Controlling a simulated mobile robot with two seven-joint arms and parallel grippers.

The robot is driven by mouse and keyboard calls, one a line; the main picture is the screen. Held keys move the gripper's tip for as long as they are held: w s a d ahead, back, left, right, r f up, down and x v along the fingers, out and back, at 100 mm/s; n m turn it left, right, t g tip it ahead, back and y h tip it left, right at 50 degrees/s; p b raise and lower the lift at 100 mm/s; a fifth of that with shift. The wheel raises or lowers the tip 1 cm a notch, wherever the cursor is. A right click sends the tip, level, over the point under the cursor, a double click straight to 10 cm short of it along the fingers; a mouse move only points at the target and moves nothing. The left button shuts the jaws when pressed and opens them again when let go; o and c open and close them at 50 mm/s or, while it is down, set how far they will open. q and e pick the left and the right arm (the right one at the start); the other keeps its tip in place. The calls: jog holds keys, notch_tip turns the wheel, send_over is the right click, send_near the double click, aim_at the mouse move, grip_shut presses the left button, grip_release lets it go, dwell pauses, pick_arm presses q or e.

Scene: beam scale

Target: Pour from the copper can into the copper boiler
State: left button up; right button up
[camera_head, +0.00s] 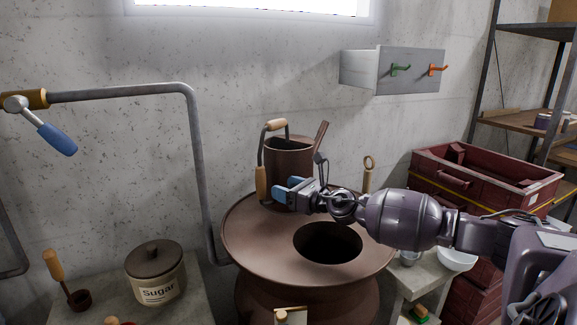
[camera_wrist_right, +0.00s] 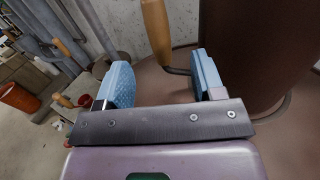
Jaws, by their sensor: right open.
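The copper can (camera_head: 290,155) stands upright on the back of the copper boiler's (camera_head: 250,245) broad top, behind its round dark opening (camera_head: 328,243). The can has a wooden top grip, a wooden side handle (camera_head: 261,184) on its left and a spout rising to the right. My right gripper (camera_head: 283,190) is open in front of the can's lower body. In the right wrist view, the wooden handle (camera_wrist_right: 157,35) shows beyond and between the blue fingertips (camera_wrist_right: 163,80), with the can's dark body (camera_wrist_right: 240,40) at right. My left gripper is not in view.
A grey pipe (camera_head: 195,150) with a blue-handled lever (camera_head: 57,139) runs left of the boiler. A sugar jar (camera_head: 157,280) stands at lower left. Dark red crates (camera_head: 485,180) and a white bowl (camera_head: 457,259) are at right. A hook box (camera_head: 410,70) hangs on the wall.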

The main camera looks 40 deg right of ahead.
jog(key=p+x, duration=0.1)
jog(key=x, duration=1)
jog(key=shift+a, duration=0.15)
jog(key=shift+s+r, duration=0.1)
jog(key=shift+s, duration=0.05)
grip_shut()
jog(key=shift+r, duration=0.15)
